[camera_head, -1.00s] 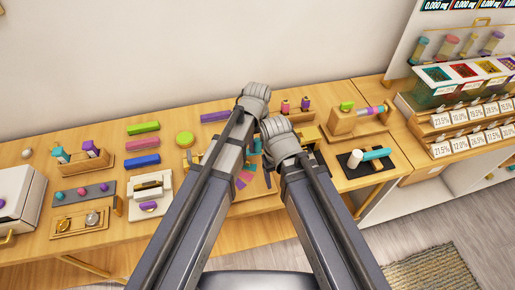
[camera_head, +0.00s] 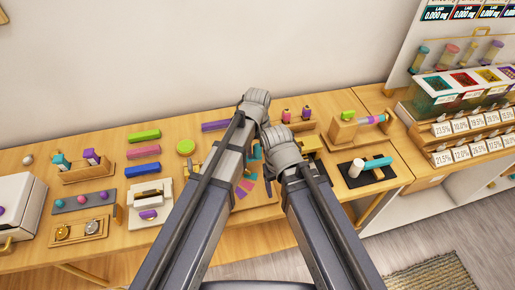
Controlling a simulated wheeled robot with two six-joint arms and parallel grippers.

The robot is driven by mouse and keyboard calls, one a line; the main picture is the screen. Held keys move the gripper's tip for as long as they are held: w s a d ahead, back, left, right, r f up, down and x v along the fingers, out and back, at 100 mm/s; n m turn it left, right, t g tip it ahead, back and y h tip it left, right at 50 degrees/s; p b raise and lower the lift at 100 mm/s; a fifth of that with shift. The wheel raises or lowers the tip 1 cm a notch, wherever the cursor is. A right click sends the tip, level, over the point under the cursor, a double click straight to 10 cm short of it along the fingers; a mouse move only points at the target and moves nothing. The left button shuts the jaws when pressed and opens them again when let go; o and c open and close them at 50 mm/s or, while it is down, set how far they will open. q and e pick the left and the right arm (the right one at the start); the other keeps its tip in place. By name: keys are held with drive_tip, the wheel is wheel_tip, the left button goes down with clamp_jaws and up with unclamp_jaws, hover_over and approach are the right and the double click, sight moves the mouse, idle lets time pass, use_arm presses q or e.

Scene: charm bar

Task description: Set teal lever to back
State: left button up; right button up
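The teal lever (camera_head: 420,58) is at the upper right. My two arms reach up from the bottom centre over the table, well to the left of the teal lever. The fingers of both grippers are mostly hidden behind my arm links, so their opening cannot be told. Neither gripper is near the teal lever.
Below the levers are bins (camera_head: 464,82) of coloured pieces and rows of percentage cards (camera_head: 470,127). A wooden stand (camera_head: 345,131) and a dark tray with a teal cylinder (camera_head: 378,163) lie between my arms and the bins.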

use_arm(q)
drive_tip(key=shift+o, duration=0.5)
drive_tip(key=shift+s, duration=0.1)
drive_tip(key=shift+r, duration=0.2)
use_arm(e)
drive_tip(key=shift+r, duration=0.15)
use_arm(q)
wheel_tip(320, 180, up, 7)
drive_tip(key=p, duration=0.7)
drive_tip(key=shift+r, duration=0.15)
use_arm(e)
wheel_tip(320, 180, up, 7)
drive_tip(key=shift+r, duration=0.1)
